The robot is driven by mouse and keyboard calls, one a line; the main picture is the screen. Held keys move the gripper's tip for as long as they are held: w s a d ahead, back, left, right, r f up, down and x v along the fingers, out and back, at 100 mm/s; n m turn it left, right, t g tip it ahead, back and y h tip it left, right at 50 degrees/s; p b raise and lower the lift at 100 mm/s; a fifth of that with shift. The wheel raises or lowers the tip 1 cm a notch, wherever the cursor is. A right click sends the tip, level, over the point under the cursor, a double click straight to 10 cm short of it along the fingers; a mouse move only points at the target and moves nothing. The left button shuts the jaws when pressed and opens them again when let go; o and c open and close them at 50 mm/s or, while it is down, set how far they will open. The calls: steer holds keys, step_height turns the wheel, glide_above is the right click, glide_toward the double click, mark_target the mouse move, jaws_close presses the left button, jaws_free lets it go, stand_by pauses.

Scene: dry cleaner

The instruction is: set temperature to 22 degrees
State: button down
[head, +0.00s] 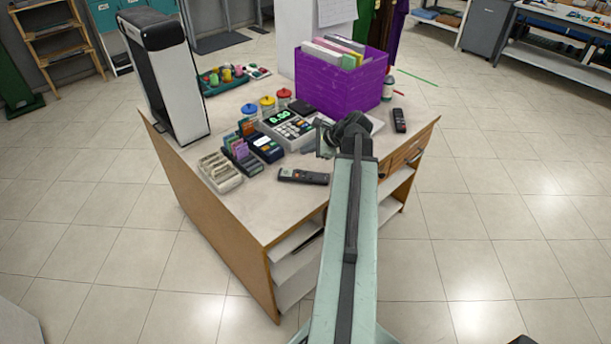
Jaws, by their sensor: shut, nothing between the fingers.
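A dark remote control (303,176) lies flat on the counter near its front edge. A second dark remote (399,120) lies on the right side of the counter. Their buttons and any temperature readout are too small to read. My gripper (325,150) is shut and empty, over the counter beside the cash register, behind the front remote and to the left of the second one. It appears to touch neither remote. My arm hides part of the counter's right front.
The tiled floor (480,215) to the right is clear.

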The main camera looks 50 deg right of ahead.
mark_target(304, 176)
step_height(304, 176, down, 9)
steer(key=b, duration=0.8)
steer(key=shift+r+b, duration=0.1)
steer(key=shift+b, duration=0.3)
stand_by(1.4)
steer(key=shift+f+b, duration=0.4)
steer(key=shift+f+b, duration=0.4)
stand_by(0.4)
steer(key=shift+r, duration=0.2)
steer(key=shift+r+p, duration=0.6)
steer(key=shift+p, duration=0.2)
